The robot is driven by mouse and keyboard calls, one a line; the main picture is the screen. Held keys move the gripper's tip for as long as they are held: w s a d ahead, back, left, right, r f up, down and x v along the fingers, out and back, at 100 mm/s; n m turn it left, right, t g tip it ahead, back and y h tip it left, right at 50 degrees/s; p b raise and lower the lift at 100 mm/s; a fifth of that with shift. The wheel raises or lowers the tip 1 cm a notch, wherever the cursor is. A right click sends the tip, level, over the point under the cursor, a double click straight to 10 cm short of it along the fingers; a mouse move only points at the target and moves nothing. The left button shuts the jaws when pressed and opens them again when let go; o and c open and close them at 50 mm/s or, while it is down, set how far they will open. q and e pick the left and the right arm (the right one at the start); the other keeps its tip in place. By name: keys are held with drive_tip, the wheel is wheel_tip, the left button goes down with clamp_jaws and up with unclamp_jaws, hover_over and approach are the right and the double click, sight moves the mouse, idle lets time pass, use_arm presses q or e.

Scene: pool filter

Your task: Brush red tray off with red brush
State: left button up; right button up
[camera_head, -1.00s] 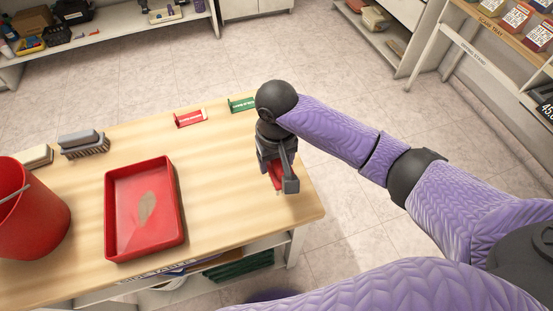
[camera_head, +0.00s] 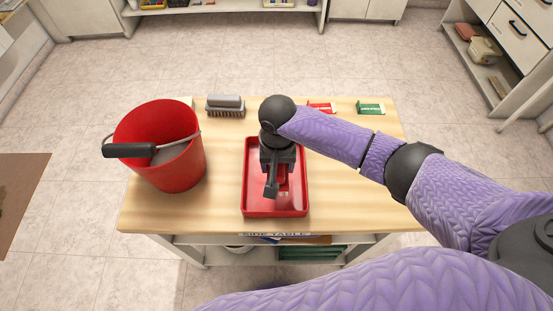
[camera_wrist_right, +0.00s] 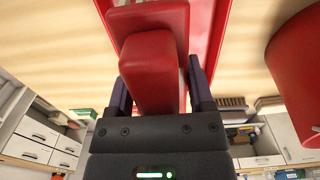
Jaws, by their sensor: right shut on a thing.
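The red tray (camera_head: 249,190) lies on the wooden table, right of the bucket. The red tray (camera_wrist_right: 208,30) shows behind the brush there. I cannot tell whether the brush touches the tray floor. My left gripper is not in view.
A red bucket (camera_head: 165,172) with a dark handle grip stands left of the tray. A grey brush (camera_head: 226,107) lies behind it. A red card (camera_head: 321,108) and a green card (camera_head: 371,108) stand at the back edge. The table's right part (camera_head: 350,195) is clear.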

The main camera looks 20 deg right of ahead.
drive_tip(key=shift+d, duration=0.25)
drive_tip(key=shift+r, duration=0.1)
drive_tip(key=shift+f+p, duration=0.3)
drive_tip(key=shift+f, duration=0.05)
wheel_tip(320, 180, down, 4)
drive_tip(key=b, duration=0.2)
drive_tip(key=shift+f+b, duration=0.15)
drive_tip(key=shift+b, duration=0.25)
drive_tip(key=shift+f, duration=0.4)
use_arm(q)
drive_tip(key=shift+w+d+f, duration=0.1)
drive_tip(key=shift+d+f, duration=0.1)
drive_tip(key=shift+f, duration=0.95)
